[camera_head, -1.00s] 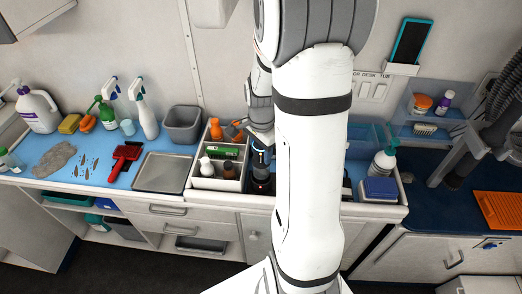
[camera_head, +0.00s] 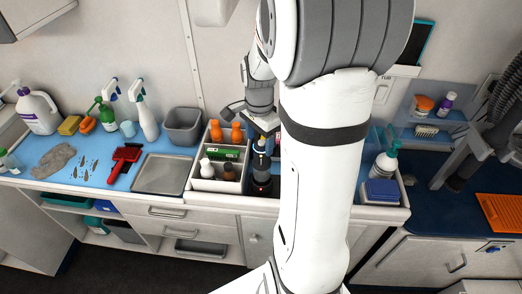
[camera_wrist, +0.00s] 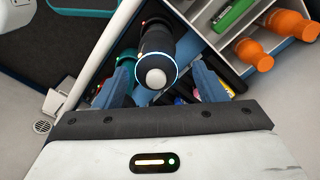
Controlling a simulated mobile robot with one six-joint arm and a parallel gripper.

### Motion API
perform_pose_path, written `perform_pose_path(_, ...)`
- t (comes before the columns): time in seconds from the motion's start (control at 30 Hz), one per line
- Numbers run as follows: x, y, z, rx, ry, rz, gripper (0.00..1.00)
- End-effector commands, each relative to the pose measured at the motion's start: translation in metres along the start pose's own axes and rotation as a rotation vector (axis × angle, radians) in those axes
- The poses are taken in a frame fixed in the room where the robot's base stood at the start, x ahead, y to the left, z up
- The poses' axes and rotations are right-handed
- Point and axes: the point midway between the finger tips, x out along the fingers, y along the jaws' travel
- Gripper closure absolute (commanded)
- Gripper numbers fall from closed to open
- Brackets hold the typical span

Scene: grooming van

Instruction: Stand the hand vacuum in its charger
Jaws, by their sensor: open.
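The hand vacuum (camera_head: 261,168) is a dark upright cylinder with a pale blue ring near its top, just right of the divided organizer. In the wrist view the vacuum (camera_wrist: 157,50) shows its white round end, ringed in light blue, toward the camera. Its lower end appears to stand in a dark charger (camera_head: 261,188) with a small red light, though how deeply it sits is hard to tell. My gripper (camera_wrist: 162,70) is open, with one finger on each side of the vacuum's top and visible gaps. In the head view my arm partly hides this area.
The white organizer (camera_head: 220,186) holds orange bottles, a green box and small bottles close to my gripper. A metal tray (camera_head: 160,175) and grey bin (camera_head: 183,125) are further left. A pump bottle (camera_head: 386,160) and blue box (camera_head: 381,191) stand right of my arm.

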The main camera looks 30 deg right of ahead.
Motion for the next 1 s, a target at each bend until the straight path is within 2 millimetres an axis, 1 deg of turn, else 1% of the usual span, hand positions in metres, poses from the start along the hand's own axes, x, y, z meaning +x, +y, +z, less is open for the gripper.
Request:
perform_pose_path(0.03, -0.007, -0.001, 0.000, 0.000, 0.002, -0.003, 0.35)
perform_pose_path(0.1, -0.016, -0.001, 0.000, 0.000, 0.001, -0.002, 0.35)
perform_pose_path(0.2, -0.024, 0.000, 0.002, -0.015, 0.002, -0.003, 0.35)
perform_pose_path(0.27, -0.030, 0.002, 0.007, -0.053, 0.006, -0.011, 0.35)
perform_pose_path(0.33, -0.040, 0.007, 0.018, -0.139, 0.017, -0.028, 0.35)
perform_pose_path(0.47, -0.062, 0.025, 0.050, -0.409, 0.053, -0.075, 0.35)
perform_pose_path(0.5, -0.069, 0.032, 0.061, -0.509, 0.067, -0.091, 0.35)
perform_pose_path(0.6, -0.082, 0.052, 0.087, -0.753, 0.108, -0.127, 0.35)
perform_pose_path(0.7, -0.089, 0.071, 0.108, -0.978, 0.151, -0.155, 0.35)
perform_pose_path(0.83, -0.094, 0.092, 0.126, -1.202, 0.199, -0.180, 0.35)
perform_pose_path(0.93, -0.095, 0.101, 0.134, -1.308, 0.223, -0.189, 0.35)
perform_pose_path(1.0, -0.094, 0.104, 0.138, -1.349, 0.232, -0.191, 0.32)
